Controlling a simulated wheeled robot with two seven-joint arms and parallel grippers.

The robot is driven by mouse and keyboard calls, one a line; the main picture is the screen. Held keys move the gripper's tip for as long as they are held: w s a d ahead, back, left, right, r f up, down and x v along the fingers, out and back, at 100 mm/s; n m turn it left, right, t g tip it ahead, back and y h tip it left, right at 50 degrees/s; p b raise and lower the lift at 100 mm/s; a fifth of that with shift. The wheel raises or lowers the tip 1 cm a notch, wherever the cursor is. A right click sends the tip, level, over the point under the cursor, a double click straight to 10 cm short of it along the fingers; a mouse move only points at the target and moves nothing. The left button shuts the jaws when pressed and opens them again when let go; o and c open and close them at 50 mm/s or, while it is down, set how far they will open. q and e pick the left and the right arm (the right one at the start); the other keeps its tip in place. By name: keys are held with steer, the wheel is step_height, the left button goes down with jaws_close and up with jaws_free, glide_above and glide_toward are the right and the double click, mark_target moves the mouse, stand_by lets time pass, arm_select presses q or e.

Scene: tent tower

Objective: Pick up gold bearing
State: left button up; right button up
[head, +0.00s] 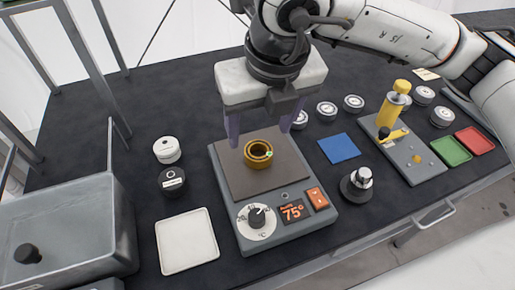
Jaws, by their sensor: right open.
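The gold bearing (258,153) is a ring that sits on the flat dark plate of a grey heater (227,173). The heater's display reads 75°, beside a dial and an orange switch. My right gripper (263,137) is above the bearing and points down. Its purple-grey fingers are spread apart on either side of the bearing's far part. I cannot tell whether a finger touches the bearing. My left gripper is not in view.
A white tray (187,240) lies left of the heater, near two small round jars. A grey metal box (65,232) stands at the left. Right are a blue pad (339,148), a yellow-handled press (394,105), green and red trays and several round containers.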

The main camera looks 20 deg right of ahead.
steer(key=shift+s+p+x, duration=0.2)
steer(key=shift+p+x, duration=0.15)
steer(key=shift+x, duration=1.25)
steer(key=shift+s+p+x, duration=0.15)
steer(key=shift+p+x, duration=0.15)
steer(key=shift+x, duration=1.25)
steer(key=shift+d, duration=0.15)
steer(key=c, duration=1.2)
